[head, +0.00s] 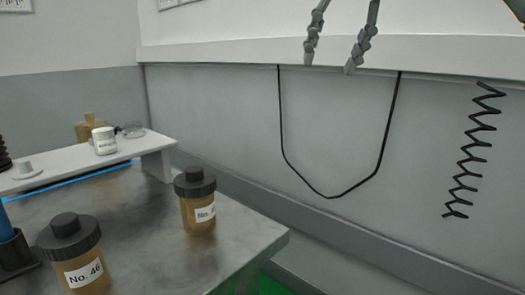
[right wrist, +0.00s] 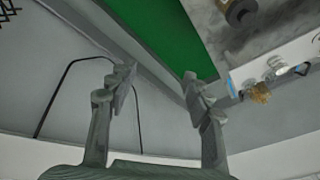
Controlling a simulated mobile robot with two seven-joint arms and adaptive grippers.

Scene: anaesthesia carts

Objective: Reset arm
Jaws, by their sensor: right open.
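My right gripper (head: 331,60) hangs in from the top of the head view, its two grey fingers apart and nothing between them. In the right wrist view the same gripper (right wrist: 160,82) is open and empty, with grey wall and a green surface (right wrist: 168,32) behind it. It is to the right of the metal-topped table (head: 240,240) and touches nothing that I can see. My left gripper does not show.
Brown jars with dark lids (head: 198,210) (head: 76,262) stand on the table. A raised white shelf (head: 125,152) carries a small white jar (head: 104,141). A black cable loop (head: 330,197) and a coiled black cord (head: 470,150) hang against the wall.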

